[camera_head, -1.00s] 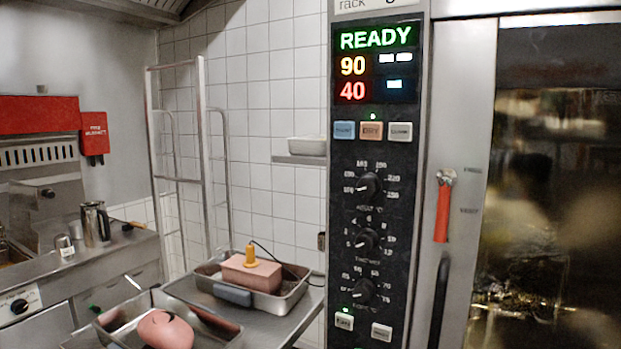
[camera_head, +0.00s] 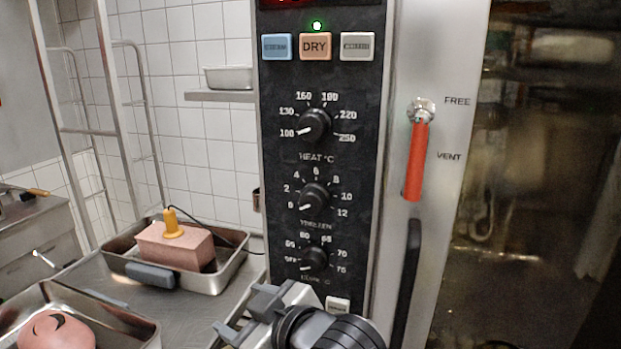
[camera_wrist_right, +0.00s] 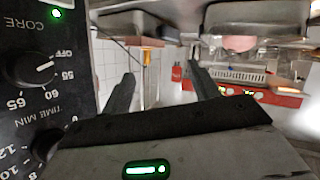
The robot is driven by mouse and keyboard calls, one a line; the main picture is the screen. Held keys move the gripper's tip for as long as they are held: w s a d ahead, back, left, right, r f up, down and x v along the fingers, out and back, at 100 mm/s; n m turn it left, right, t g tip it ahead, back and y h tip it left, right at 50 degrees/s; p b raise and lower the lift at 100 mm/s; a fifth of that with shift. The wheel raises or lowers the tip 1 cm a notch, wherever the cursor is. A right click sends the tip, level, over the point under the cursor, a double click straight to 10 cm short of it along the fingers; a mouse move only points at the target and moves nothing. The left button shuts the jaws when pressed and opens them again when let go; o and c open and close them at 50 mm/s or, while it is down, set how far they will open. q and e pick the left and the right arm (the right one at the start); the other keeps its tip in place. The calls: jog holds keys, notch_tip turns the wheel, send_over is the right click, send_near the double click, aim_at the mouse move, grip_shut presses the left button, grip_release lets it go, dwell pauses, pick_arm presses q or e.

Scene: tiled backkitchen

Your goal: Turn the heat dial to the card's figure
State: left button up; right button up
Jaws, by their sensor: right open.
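The heat dial (camera_head: 316,125) is a black knob on the dark control panel (camera_head: 270,215), above two similar knobs. Its pale pointer is toward 100, at the lower left of its scale. My right gripper (camera_head: 243,312) is low in the head view, in front of the panel's bottom edge, below the dials and touching none of them. Its fingers are apart and empty, also in the right wrist view (camera_wrist_right: 160,88). That view shows the core dial (camera_wrist_right: 30,69) upside down beside the gripper. No readable card is in view. My left gripper is out of view.
A red vent lever (camera_head: 415,155) and a dark door handle (camera_head: 407,280) stand right of the panel. Left of it, a steel tray (camera_head: 232,272) holds a pink block with a yellow-handled probe, whose cable runs toward the panel. The space before the heat dial is clear.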

aim_at(311, 130)
jog(key=s+a+r+n+h+b, duration=0.1)
jog(key=s+a+r+n, duration=0.15)
jog(key=r+n, duration=0.3)
jog(key=s+a+r+n+h+b, duration=0.1)
jog(key=s+a+r+n+h, duration=0.15)
jog(key=r+n, duration=0.3)
jog(key=w+d+r+n+t+h+b, duration=0.1)
jog(key=d+r+t+h+b, duration=0.1)
jog(key=d+r+t+h, duration=0.8)
jog(key=shift+g, duration=0.9)
jog(key=w+d+r+p, duration=0.1)
jog(key=w+p, duration=0.1)
jog(key=w, duration=0.2)
jog(key=w+d+r+p, duration=0.1)
jog(key=w+p, duration=0.1)
jog(key=w, duration=0.3)
jog(key=w+d+r+p, duration=0.1)
jog(key=w+d+p, duration=0.1)
jog(key=w, duration=0.2)
jog(key=shift+w, duration=0.4)
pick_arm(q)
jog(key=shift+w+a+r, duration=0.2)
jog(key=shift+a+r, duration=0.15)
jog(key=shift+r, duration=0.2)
pick_arm(e)
jog(key=shift+w+d+f, duration=0.1)
jog(key=shift+w, duration=0.45)
jog(key=c, duration=0.9)
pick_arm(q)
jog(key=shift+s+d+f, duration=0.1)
